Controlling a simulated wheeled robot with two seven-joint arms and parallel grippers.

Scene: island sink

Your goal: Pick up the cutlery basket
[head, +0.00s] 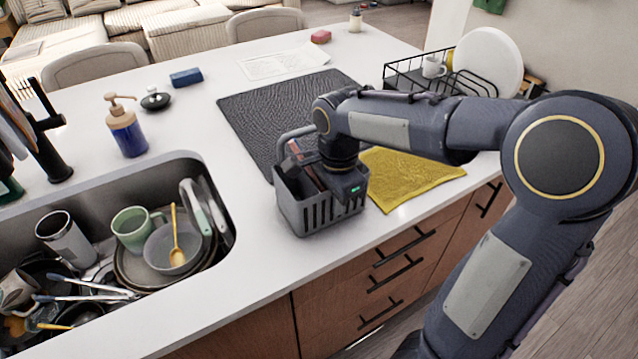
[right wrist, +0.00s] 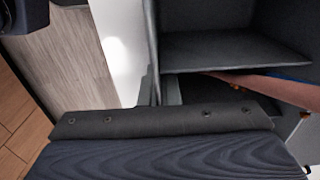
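The grey cutlery basket (head: 318,209) stands on the white counter near its front edge, with slotted sides and a raised handle. A brownish-red item shows inside it. My right gripper (head: 346,188) is down at the basket's right part, its fingers largely hidden by the gripper body and the basket. In the right wrist view a dark padded gripper part fills the bottom, with the basket's grey inner walls (right wrist: 205,50) close above it. I cannot tell whether the fingers are closed on the basket. My left gripper is not in view.
A sink (head: 215,180) full of dishes lies left of the basket. A black mat (head: 265,110) lies behind it and a yellow cloth (head: 410,180) to its right. A dish rack (head: 400,78) stands at the back right. A blue soap bottle (head: 126,130) stands behind the sink.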

